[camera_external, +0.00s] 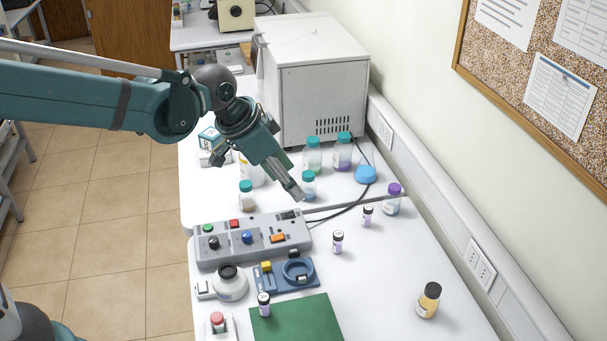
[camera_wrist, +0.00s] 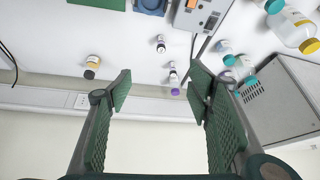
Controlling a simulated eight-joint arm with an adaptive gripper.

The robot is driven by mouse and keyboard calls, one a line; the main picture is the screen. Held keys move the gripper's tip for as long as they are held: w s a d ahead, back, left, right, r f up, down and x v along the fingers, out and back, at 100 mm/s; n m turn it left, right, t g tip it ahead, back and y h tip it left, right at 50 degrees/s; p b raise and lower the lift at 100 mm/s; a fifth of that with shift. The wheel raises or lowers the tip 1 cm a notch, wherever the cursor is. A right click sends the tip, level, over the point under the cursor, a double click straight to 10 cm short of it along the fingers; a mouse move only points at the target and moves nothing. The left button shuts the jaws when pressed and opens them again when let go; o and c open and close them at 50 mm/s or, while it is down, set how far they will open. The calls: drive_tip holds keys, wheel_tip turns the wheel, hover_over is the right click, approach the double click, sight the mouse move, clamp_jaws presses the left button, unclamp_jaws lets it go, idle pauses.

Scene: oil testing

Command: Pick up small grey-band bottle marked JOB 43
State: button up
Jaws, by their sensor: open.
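Several small dark-capped bottles stand on the white bench. One (camera_external: 338,242) is right of the grey control box, one (camera_external: 368,216) is farther back, and one (camera_external: 264,305) is at the green mat's edge. Their labels are too small to read, so I cannot tell which is JOB 43 or has the grey band. The wrist view shows two small bottles, one (camera_wrist: 160,44) and another (camera_wrist: 173,75), beyond the fingers. My gripper (camera_external: 293,186) is above the bench near the teal-capped bottles. Its fingers (camera_wrist: 160,90) are open, with nothing held between them.
A purple-capped bottle (camera_external: 392,204) stands near the wall. An amber bottle (camera_external: 428,301) is at front right. The control box (camera_external: 255,240), a blue fixture (camera_external: 287,276) and the green mat (camera_external: 310,320) are in front. A white oven (camera_external: 320,85) stands behind.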

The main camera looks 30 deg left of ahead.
drive_tip(key=w+d+f+m+g, duration=0.1)
drive_tip(key=w+d+f, duration=0.1)
drive_tip(key=d, duration=0.3)
drive_tip(key=w+d+f+m, duration=0.1)
drive_tip(key=w+d+f, duration=0.15)
drive_tip(key=d, duration=0.35)
drive_tip(key=m+g+h, duration=0.2)
drive_tip(key=m+g, duration=0.1)
drive_tip(key=m, duration=0.3)
approach(429, 282)
drive_tip(key=x, duration=0.7)
drive_tip(key=shift+f+b, duration=0.15)
drive_tip(key=shift+b, duration=0.15)
drive_tip(key=shift+s+d+f, duration=0.1)
drive_tip(key=shift+d+f, duration=0.2)
drive_tip(key=shift+f, duration=0.1)
drive_tip(key=shift+x, duration=1.2)
drive_tip(key=shift+a+x, duration=0.15)
drive_tip(key=shift+x, duration=1.15)
drive_tip(key=shift+a+x, duration=0.15)
drive_tip(key=shift+x, duration=1.2)
drive_tip(key=shift+c, duration=0.7)
